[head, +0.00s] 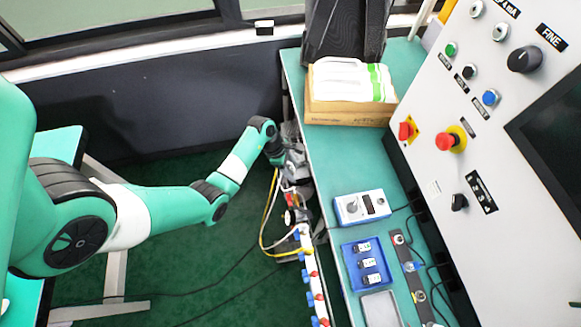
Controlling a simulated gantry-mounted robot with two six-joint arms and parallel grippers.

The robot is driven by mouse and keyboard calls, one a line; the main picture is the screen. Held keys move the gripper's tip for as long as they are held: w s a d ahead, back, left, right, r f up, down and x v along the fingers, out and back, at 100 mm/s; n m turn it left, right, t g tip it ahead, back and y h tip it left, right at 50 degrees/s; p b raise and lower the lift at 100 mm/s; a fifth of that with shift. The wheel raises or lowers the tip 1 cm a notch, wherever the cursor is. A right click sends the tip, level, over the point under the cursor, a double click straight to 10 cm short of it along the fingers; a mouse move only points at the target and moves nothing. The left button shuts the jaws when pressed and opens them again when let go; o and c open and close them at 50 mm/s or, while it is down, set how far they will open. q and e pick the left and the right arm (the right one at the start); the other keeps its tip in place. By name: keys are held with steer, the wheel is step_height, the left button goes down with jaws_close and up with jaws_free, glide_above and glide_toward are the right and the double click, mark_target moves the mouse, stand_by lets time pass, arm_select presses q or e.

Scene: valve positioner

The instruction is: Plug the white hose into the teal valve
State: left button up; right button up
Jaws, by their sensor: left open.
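My left arm reaches in from the left, and its gripper (293,172) hangs at the left edge of the bench, over the upper end of the hoses. The gripper is small and dark here; its jaws are open. A white hose (262,224) loops down just below the gripper, beside a yellow hose (270,200). Whether the jaws touch a hose cannot be told. A white manifold strip (307,262) with red and blue fittings runs down the bench's left edge. I cannot make out a teal valve for certain. My right gripper is not in view.
The green bench (340,165) carries a cardboard box (345,115) with white packs, a small meter box (362,207) and a blue tray (366,264). A control panel (480,130) stands along the right. Open floor lies left of the bench.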

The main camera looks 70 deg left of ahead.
arm_select(q)
steer(key=shift+c, duration=0.2)
jaws_close()
stand_by(0.3)
stand_by(1.3)
